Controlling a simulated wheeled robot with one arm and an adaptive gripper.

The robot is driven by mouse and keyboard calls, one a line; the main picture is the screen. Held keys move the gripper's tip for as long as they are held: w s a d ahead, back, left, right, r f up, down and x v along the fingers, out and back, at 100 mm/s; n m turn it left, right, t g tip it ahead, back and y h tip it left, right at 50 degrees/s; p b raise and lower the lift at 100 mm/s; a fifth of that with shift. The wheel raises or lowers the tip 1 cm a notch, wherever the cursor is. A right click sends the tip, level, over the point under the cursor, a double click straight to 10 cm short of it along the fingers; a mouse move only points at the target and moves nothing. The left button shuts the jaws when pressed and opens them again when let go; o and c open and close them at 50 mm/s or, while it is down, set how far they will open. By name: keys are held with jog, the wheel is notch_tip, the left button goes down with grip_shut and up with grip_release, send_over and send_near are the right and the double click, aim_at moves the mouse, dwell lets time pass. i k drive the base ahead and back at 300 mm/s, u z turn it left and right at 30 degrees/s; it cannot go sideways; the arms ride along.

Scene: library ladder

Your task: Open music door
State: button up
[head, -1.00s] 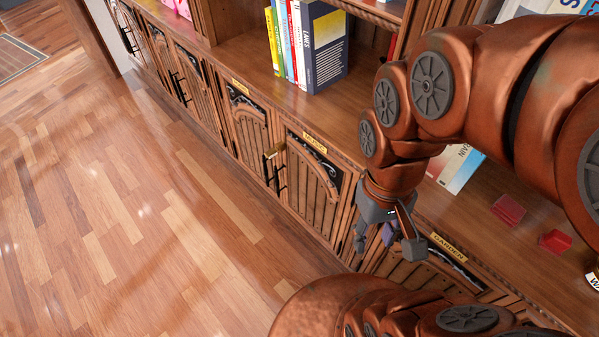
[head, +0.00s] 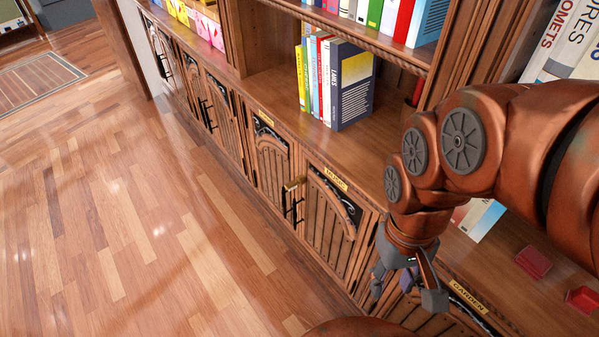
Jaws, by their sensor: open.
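The music door (head: 328,222) is a wooden cabinet door with dark ironwork at its top and a yellow label reading MUSIC (head: 335,179) above it. It looks shut. Its dark upright handle (head: 299,208) is at its left edge, close beside the handle of the door to the left. A brass-coloured piece shows at the top of the handles. My gripper (head: 406,292) is open and points down, to the right of the music door and in front of the cabinet near the GARDEN label. It is apart from the handle, and nothing shows between its fingers.
The garden door (head: 440,318) is partly hidden behind my gripper. Books (head: 350,85) stand on the counter above the doors. Two red objects (head: 533,262) lie on the counter at right. The wooden floor (head: 150,230) left of the cabinets is clear.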

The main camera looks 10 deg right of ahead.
aim_at(338, 226)
jog(key=z, duration=0.05)
jog(key=k, duration=0.85)
jog(key=u, duration=1.4)
jog(key=i, duration=1.1)
jog(key=u, duration=0.05)
